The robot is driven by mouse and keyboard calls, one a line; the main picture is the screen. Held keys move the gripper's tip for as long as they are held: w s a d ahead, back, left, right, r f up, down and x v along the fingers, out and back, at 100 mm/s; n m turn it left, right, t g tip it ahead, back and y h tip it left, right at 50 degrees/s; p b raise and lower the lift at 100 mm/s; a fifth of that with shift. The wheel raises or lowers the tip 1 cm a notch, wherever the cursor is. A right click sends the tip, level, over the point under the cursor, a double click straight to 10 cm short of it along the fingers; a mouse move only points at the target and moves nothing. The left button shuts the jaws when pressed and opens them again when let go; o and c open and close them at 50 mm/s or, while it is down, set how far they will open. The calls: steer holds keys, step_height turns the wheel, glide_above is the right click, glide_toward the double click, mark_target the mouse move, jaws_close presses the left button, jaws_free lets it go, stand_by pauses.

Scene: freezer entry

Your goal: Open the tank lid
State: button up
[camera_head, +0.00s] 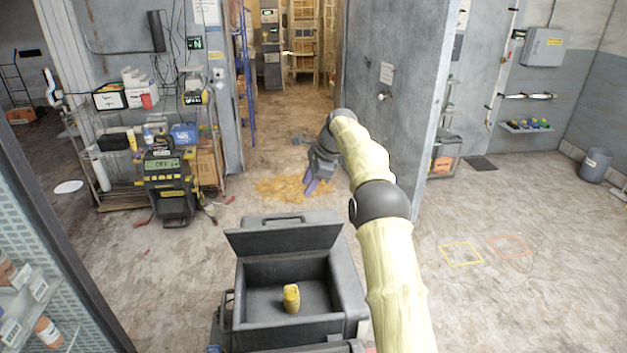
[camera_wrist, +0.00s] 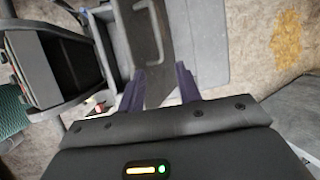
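A dark grey box (camera_head: 352,300), which looks like the tank, stands at the bottom centre of the head view. Its lid (camera_head: 283,240) is raised along the far edge, leaving the inside visible. A small yellow object (camera_head: 291,298) stands inside. My gripper (camera_head: 312,187) is beyond the raised lid, above the floor, with its purple fingers pointing down. In the wrist view my gripper (camera_wrist: 160,92) has its fingers apart. A dark panel with a handle (camera_wrist: 145,35) shows beyond and between them; I cannot tell whether they touch it.
A grey wall (camera_head: 390,140) stands behind my arm. A black and yellow machine (camera_head: 170,185) and a loaded shelf (camera_head: 110,175) are at the left. Yellow debris (camera_head: 285,188) lies on the floor near the gripper. The floor at right, with marked squares (camera_head: 461,254), is clear.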

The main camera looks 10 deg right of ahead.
steer(key=v, duration=0.2)
steer(key=shift+s+d+r, duration=0.1)
steer(key=shift+r, duration=0.25)
steer(key=shift+c, duration=0.2)
steer(key=shift+f, duration=0.1)
steer(key=c, duration=0.7)
steer(key=shift+s+f+n+h, duration=0.25)
steer(key=shift+s+n+h, duration=0.05)
steer(key=shift+s+n, duration=0.2)
steer(key=s+d+f+n+h+b, duration=0.1)
steer(key=s+f+n, duration=0.4)
steer(key=s, duration=0.8)
steer(key=s+d+f+n+h+b, duration=0.1)
steer(key=s+f+n+b, duration=0.2)
steer(key=s, duration=1)
steer(key=s+d+f+n+h+b, duration=0.1)
steer(key=s+f+n, duration=0.5)
steer(key=s, duration=0.7)
steer(key=shift+s+d+f+n+h+b, duration=0.1)
steer(key=shift+d+f+n+h+b, duration=0.15)
steer(key=shift+n, duration=0.4)
steer(key=shift+s+d+f+n+h+b, duration=0.15)
steer(key=shift+n+h+b, duration=0.15)
steer(key=shift+n, duration=0.35)
steer(key=shift+w, duration=0.15)
